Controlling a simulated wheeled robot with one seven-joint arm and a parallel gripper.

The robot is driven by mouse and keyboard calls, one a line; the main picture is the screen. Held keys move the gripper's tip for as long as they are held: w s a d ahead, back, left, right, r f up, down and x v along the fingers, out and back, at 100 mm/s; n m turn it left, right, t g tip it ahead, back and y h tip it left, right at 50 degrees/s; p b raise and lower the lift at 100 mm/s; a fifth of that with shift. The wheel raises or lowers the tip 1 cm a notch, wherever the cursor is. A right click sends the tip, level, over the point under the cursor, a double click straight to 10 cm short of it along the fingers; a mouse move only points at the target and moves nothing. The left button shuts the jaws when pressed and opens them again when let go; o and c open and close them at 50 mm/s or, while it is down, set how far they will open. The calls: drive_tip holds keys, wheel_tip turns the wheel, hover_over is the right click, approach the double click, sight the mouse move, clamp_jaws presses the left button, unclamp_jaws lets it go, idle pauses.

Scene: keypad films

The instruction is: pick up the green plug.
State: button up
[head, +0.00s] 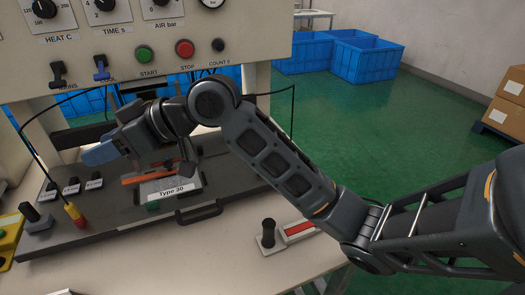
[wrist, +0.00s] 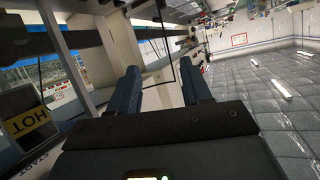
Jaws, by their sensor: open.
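I cannot make out the green plug in the wrist view.
A red and yellow plug (head: 75,214) stands on the dark bed (head: 110,233) at the left, with a black cable. The control panel (head: 120,60) rises behind my arm. A black knobbed piece (head: 268,234) stands front right. A HOT label (wrist: 28,122) shows in the wrist view.

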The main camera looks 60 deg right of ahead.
drive_tip(key=s+d+f+g+h, duration=0.2)
drive_tip(key=s+d, duration=0.4)
drive_tip(key=d, duration=0.4)
drive_tip(key=s+d+f+g+h+p, duration=0.1)
drive_tip(key=s+d+g, duration=0.4)
drive_tip(key=d, duration=0.5)
drive_tip(key=s+d+f+g+h, duration=0.3)
drive_tip(key=s+d, duration=0.5)
drive_tip(key=d, duration=0.3)
drive_tip(key=shift+s+f+n+g+h, duration=0.2)
drive_tip(key=shift+n+g+h, duration=0.1)
drive_tip(key=shift+g+h, duration=0.5)
drive_tip(key=shift+s+d+f+p, duration=0.15)
drive_tip(key=shift+f+p, duration=0.25)
drive_tip(key=shift+f, duration=1.5)
drive_tip(key=shift+s+d+f+p, duration=0.1)
drive_tip(key=shift+f+p, duration=0.25)
drive_tip(key=shift+f, duration=1.5)
clamp_jaws()
